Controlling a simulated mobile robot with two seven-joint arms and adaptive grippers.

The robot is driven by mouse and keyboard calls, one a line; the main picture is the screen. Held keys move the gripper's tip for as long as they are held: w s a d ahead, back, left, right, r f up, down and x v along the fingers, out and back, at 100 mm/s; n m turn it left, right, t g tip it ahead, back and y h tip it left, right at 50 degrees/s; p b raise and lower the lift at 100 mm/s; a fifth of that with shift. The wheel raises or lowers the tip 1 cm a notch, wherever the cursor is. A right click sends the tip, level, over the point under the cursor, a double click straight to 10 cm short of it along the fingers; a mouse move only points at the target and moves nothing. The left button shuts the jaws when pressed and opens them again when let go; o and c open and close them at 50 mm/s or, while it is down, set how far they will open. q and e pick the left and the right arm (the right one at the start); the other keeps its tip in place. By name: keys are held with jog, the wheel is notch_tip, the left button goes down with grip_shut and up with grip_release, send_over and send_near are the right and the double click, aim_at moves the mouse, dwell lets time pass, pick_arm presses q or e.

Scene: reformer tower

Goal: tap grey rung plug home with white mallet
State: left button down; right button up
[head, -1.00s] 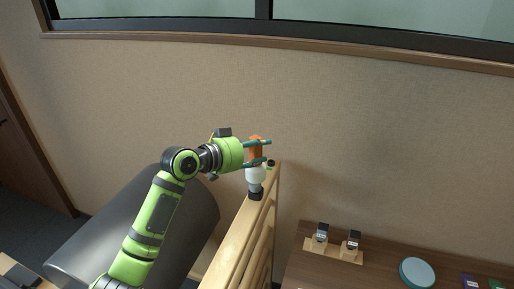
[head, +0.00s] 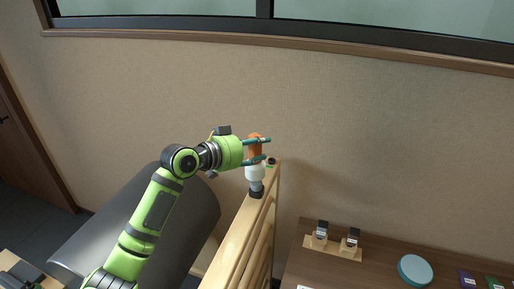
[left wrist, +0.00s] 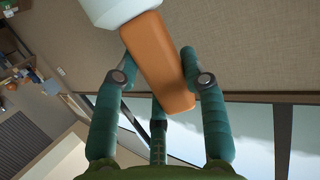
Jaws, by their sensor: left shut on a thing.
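My left gripper (head: 262,149) is shut on the orange handle of the mallet (head: 254,142). The handle points up and the mallet's white head (head: 254,174) hangs below the fingers, above the top rail of the wooden tower frame (head: 245,226). In the left wrist view the orange handle (left wrist: 158,62) lies between the green fingers and the white head (left wrist: 108,8) is cut off at the top. A dark grey piece (head: 256,193) shows at the rail right under the head; I cannot tell whether it is the grey rung plug or the mallet's face. My right gripper is out of view.
A small dark round piece (head: 271,161) sits at the rail's far end, close to the gripper. A large dark grey cylinder (head: 140,225) lies left of the frame. A brown table (head: 375,254) at right bears a wooden stand (head: 333,248) and a teal disc (head: 415,269).

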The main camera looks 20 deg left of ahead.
aim_at(257, 136)
pick_arm(q)
jog(key=shift+r, duration=0.2)
jog(key=shift+r, duration=0.1)
notch_tip(257, 136, up, 5)
jog(key=p, duration=0.4)
